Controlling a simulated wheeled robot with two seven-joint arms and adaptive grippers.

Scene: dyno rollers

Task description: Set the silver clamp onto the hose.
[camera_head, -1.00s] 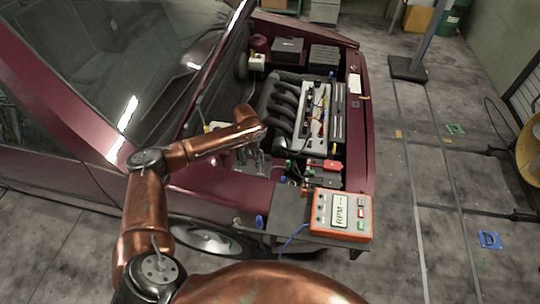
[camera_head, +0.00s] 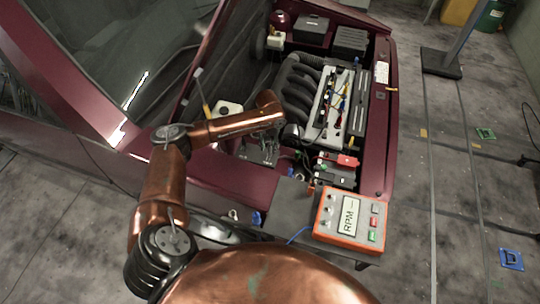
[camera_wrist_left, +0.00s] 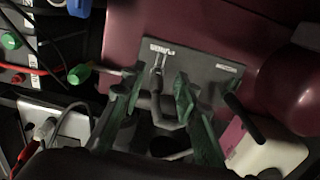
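My left arm reaches over the front edge of the open engine bay, and my left gripper (camera_head: 260,152) points down there, small and partly hidden by the wrist. In the left wrist view the two greenish fingers of my left gripper (camera_wrist_left: 155,112) stand apart. A small grey metal piece (camera_wrist_left: 157,62), possibly the silver clamp, shows in front of a labelled dark plate (camera_wrist_left: 205,70). A bent grey bar lies between the fingers; I see no grip on it. I cannot pick out the hose with certainty. My right gripper is out of view.
An orange RPM meter (camera_head: 348,217) sits on the car's front corner. The engine (camera_head: 295,92), with cables and connectors, lies beside my gripper.

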